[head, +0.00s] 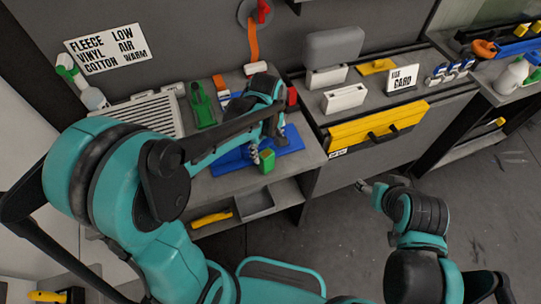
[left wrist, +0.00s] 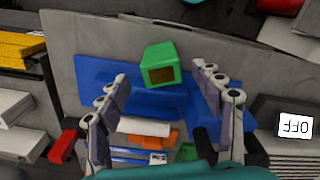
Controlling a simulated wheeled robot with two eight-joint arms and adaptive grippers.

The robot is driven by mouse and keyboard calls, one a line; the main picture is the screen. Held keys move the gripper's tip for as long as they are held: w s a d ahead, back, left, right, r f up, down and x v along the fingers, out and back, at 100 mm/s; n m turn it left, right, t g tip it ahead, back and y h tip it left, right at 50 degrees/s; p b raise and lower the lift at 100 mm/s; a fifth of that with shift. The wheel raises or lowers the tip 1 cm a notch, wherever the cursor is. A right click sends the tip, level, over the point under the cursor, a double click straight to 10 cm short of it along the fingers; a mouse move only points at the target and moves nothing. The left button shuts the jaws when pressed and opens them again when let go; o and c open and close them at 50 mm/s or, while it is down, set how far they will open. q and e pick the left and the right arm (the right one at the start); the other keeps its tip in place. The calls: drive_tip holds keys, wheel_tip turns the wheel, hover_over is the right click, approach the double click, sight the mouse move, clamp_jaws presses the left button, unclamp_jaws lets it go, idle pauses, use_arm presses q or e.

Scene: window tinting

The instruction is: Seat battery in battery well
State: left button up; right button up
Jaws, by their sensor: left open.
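A green box-shaped block (head: 267,161) stands near the front edge of a blue mat (head: 228,160) on the bench. In the left wrist view the green block (left wrist: 158,65) shows a square brownish recess in one face; I cannot tell whether it is the battery or the well. My left gripper (head: 261,150) is over the mat, close to the block. In the left wrist view its fingers (left wrist: 160,72) are spread wide with the block between or beyond the tips, and nothing is gripped. My right gripper (head: 364,187) is off the bench, over the floor, small and unclear.
A green tool (head: 202,106) and a grey slatted tray (head: 143,117) lie left of the mat. Below the bench top is a shelf with a grey bin (head: 256,203).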

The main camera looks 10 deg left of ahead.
use_arm(q)
wheel_tip(320, 180, down, 7)
drive_tip(key=shift+a+r+b, duration=0.1)
drive_tip(key=shift+a+b, duration=0.05)
drive_tip(key=shift+b, duration=1.1)
drive_tip(key=shift+c, duration=0.3)
drive_tip(key=c, duration=1.5)
